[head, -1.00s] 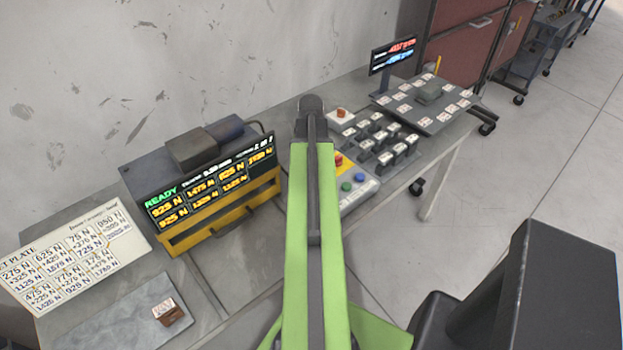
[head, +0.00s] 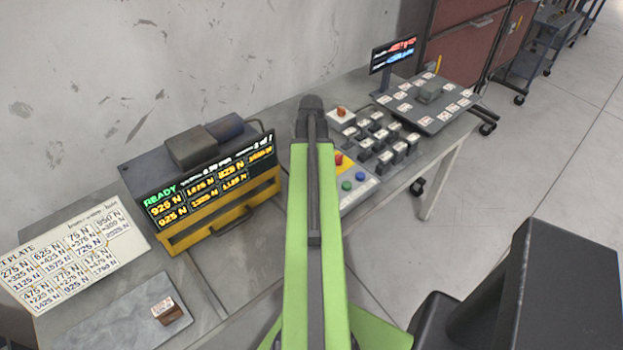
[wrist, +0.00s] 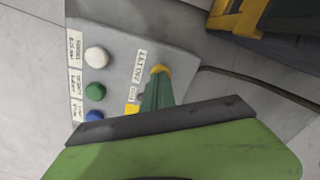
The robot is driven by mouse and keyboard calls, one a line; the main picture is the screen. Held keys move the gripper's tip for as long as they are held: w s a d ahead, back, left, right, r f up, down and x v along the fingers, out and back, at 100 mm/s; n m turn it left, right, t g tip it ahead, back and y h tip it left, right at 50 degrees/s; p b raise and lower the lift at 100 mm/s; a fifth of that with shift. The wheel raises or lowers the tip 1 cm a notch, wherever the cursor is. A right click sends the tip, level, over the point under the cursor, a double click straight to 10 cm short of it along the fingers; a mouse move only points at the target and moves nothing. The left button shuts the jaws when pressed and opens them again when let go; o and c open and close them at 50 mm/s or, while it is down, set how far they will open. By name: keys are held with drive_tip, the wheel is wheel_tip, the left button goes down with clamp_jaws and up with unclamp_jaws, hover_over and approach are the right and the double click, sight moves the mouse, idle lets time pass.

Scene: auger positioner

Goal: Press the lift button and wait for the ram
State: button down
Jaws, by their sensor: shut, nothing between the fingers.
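A grey control panel carries a white button (wrist: 97,57), a green button (wrist: 95,92) and a blue button (wrist: 94,116) in the wrist view, each beside a small label too blurred to read surely. I cannot tell which one is the lift button. In the head view the green button (head: 347,185) and blue button (head: 360,173) show just right of my arm, near a red button (head: 338,159) on yellow. My gripper (wrist: 160,72) is shut and empty, its narrow yellow-tipped end over the panel, right of the three buttons. Contact with the panel cannot be told. My arm hides part of the panel.
A yellow-and-grey machine (head: 220,210) with a screen reading READY stands left of my arm. Left of it lie a plate chart (head: 75,240) and a small labelled block (head: 168,313). Several switch blocks (head: 385,137) and a small display (head: 393,54) stand beyond the panel.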

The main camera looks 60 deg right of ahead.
drive_tip(key=shift+f+b, duration=0.3)
drive_tip(key=shift+f, duration=0.05)
wheel_tip(320, 180, up, 8)
drive_tip(key=p, duration=0.8)
idle(0.4)
